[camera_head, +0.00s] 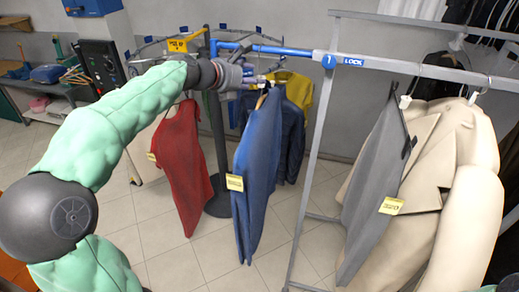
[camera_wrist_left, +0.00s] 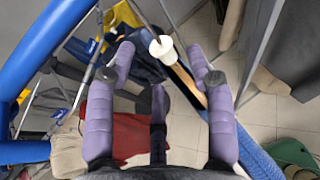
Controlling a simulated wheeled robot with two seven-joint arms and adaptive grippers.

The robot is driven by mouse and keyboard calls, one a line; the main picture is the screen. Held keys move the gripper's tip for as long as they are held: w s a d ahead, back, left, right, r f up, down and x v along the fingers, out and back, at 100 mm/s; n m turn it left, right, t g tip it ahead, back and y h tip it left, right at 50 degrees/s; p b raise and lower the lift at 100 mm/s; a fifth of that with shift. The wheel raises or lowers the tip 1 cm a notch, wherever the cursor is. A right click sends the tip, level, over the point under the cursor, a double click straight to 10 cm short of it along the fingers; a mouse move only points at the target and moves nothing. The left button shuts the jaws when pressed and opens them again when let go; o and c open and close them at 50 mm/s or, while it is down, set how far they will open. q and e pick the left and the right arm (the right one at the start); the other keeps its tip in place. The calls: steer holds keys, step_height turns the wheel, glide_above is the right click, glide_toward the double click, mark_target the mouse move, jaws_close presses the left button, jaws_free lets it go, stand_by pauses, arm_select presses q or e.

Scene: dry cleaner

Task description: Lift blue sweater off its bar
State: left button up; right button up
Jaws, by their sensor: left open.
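The blue sweater (camera_head: 258,165) hangs on a hanger below the blue bar (camera_head: 285,50) in the head view, with a yellow tag on its front. My left gripper (camera_head: 268,82) is at the top of the sweater, by its hanger. In the left wrist view my left gripper (camera_wrist_left: 160,62) has its purple fingers spread. A white hanger fitting (camera_wrist_left: 162,49) and the wooden hanger (camera_wrist_left: 187,82) lie between or just beyond the fingers. The sweater's edge (camera_wrist_left: 252,150) shows at lower right. The hanger's contact with the bar is hidden by my gripper. My right gripper is out of view.
A red garment (camera_head: 182,160) hangs left of the sweater, and dark blue and yellow garments (camera_head: 299,90) hang behind it. A metal rack post (camera_head: 312,150) stands close on the right. Grey trousers (camera_head: 375,185) and beige coats (camera_head: 470,160) hang beyond it.

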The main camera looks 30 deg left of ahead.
arm_select(q)
steer(key=x, duration=0.4)
steer(key=shift+d+p, duration=0.25)
steer(key=shift+p, duration=0.15)
steer(key=shift+w+a+f, duration=0.1)
steer(key=shift+w+a, duration=0.1)
steer(key=shift+s, duration=0.2)
steer(key=shift+c, duration=0.3)
steer(key=shift+s+d, duration=0.1)
steer(key=shift+d, duration=0.05)
steer(key=c, duration=0.5)
jaws_close()
